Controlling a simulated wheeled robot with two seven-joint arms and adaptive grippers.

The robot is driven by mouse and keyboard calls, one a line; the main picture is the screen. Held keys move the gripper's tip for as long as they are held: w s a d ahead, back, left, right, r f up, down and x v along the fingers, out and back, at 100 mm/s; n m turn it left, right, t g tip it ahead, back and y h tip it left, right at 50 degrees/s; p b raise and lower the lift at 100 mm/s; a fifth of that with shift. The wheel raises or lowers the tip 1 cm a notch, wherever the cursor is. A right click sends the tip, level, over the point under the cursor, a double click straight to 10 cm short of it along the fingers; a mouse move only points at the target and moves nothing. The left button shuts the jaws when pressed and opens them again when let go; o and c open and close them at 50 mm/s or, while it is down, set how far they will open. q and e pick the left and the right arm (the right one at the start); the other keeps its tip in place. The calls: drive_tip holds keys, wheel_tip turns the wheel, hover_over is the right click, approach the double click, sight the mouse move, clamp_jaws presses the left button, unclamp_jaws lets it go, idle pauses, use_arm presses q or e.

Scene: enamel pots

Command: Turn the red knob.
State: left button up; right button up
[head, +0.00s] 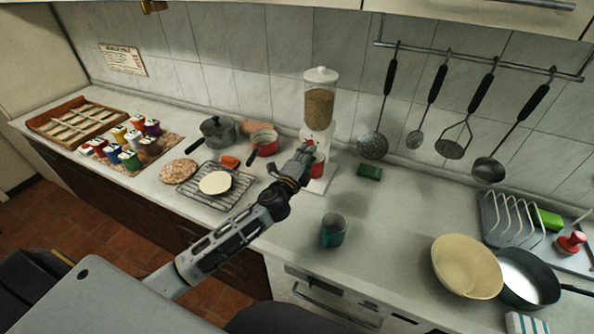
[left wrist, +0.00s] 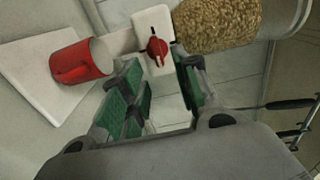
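The red knob (left wrist: 156,50) sits on the white front of the dispenser (head: 319,100), a clear hopper of grain with a white lid against the tiled wall. In the head view the knob (head: 309,142) shows just above my left gripper (head: 303,157). In the left wrist view my left gripper (left wrist: 158,75) is open, its green-padded fingers apart and empty. The knob lies beyond the fingertips, in line with the gap; I cannot tell if they touch it. A red mug (left wrist: 82,62) stands on the dispenser's white base, below the knob. My right gripper is not in view.
Left of the dispenser are a red saucepan (head: 264,142), a grey pot (head: 218,131) and a wire rack (head: 240,183). A green block (head: 369,171) lies to its right. A teal cup (head: 334,229) stands nearer the front. Utensils hang from a rail (head: 480,60).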

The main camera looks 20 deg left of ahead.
use_arm(q)
drive_tip(key=s, duration=0.8)
drive_tip(key=shift+a, duration=0.15)
idle(1.0)
